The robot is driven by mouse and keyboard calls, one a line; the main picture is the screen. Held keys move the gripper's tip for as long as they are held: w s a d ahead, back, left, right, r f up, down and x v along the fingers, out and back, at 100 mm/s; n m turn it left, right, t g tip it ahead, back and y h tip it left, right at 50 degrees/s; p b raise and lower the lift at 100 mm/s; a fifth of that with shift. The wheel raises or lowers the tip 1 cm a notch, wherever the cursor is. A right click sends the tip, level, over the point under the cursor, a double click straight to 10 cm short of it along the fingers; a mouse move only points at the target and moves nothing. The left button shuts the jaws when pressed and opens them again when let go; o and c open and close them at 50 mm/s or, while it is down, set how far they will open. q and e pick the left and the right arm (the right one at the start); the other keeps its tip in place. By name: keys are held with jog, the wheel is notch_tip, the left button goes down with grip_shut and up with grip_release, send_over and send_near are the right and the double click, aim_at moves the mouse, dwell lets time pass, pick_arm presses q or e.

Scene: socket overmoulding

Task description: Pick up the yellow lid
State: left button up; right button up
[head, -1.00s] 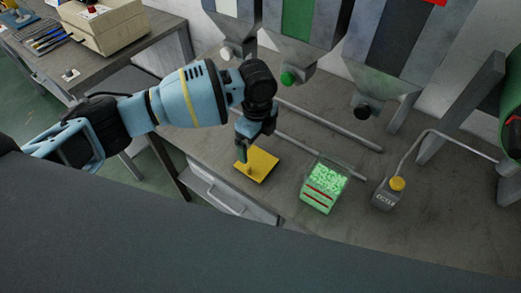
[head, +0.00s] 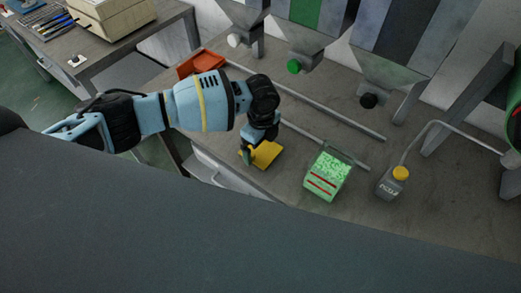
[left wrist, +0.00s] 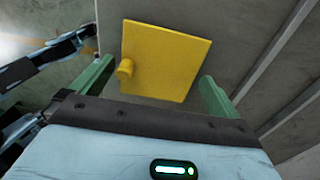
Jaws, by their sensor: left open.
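The yellow lid (head: 265,155) is a flat square plate lying on the grey workbench near its front edge. In the left wrist view the lid (left wrist: 165,62) shows a small round knob (left wrist: 125,69) near its left edge. My left gripper (head: 248,152) is above the lid's left part and hides some of it. In the left wrist view its two green fingers (left wrist: 152,88) are spread wide and empty, with the lid between and beyond them. I cannot tell the exact height of the fingers over the lid. My right gripper is not in view.
Hoppers with coloured nozzles (head: 294,66) hang behind. An orange tray (head: 201,64) lies at the back left. A rail (head: 320,142) runs behind the lid.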

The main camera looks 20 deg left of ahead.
pick_arm(q)
jog(key=shift+f, duration=0.3)
jog(key=shift+c, duration=0.4)
jog(key=c, duration=0.7)
jog(key=shift+o, duration=0.2)
jog(key=shift+r, duration=0.1)
